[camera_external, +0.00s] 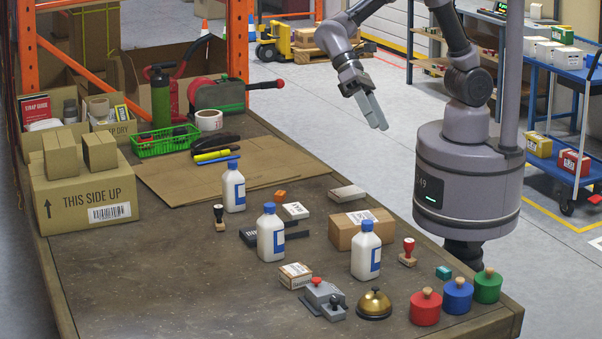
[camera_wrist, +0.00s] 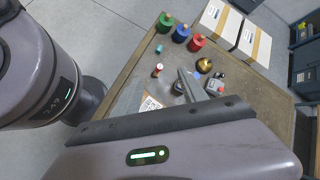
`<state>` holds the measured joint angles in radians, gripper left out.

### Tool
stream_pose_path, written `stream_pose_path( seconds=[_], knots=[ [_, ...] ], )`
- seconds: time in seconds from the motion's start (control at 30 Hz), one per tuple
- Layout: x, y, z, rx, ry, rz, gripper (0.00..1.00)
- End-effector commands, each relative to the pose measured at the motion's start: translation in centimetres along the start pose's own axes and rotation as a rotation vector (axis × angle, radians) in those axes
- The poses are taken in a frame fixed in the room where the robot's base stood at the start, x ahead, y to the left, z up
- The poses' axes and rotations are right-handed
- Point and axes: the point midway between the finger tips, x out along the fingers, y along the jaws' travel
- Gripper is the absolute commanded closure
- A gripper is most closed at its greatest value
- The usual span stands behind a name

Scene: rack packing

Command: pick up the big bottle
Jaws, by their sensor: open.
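Three white bottles with blue caps and blue labels stand upright on the workbench in the external view. One is at the back (camera_external: 233,192), one in the middle (camera_external: 270,240) and one at the front right (camera_external: 366,258), beside a cardboard box. They look alike, and I cannot tell clearly which is biggest. My gripper (camera_external: 375,110) is open and empty, raised beyond the bench's right edge, apart from every bottle. In the wrist view my gripper fingers (camera_wrist: 188,86) cover part of the bench, and the bottles are not clearly seen there.
On the workbench (camera_external: 130,270) a cardboard box (camera_external: 358,228), a red-handled stamp (camera_external: 408,254), a brass bell (camera_external: 374,304), a stapler-like grey device (camera_external: 322,296) and red, blue and green pots (camera_external: 425,308) crowd the bottles. The bench's front left is clear.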

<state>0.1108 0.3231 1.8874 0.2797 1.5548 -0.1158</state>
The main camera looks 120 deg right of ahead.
Motion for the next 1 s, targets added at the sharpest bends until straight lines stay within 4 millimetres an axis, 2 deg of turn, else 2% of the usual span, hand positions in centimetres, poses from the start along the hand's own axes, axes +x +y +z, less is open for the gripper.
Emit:
stream_pose_path(
  seconds=[0.03,0.1,0.2,0.3,0.4,0.5,0.57,0.8,1.0],
  knots=[
    [1.9,-1.1,-2.8,0.087,-0.110,-0.024,0.50],
    [4.5,-2.6,-6.5,0.208,-0.273,-0.083,0.50],
    [8.3,-3.5,-11.8,0.365,-0.481,-0.178,0.50],
    [11.5,-3.1,-15.8,0.485,-0.635,-0.265,0.50],
    [13.5,-2.5,-18.0,0.556,-0.726,-0.322,0.50],
    [14.5,-2.3,-18.7,0.582,-0.763,-0.347,0.50],
    [15.3,-2.8,-18.2,0.585,-0.768,-0.349,0.50],
    [20.2,-6.2,-14.3,0.583,-0.765,-0.345,0.50],
    [22.4,-8.0,-12.4,0.585,-0.765,-0.346,0.50]
  ],
)
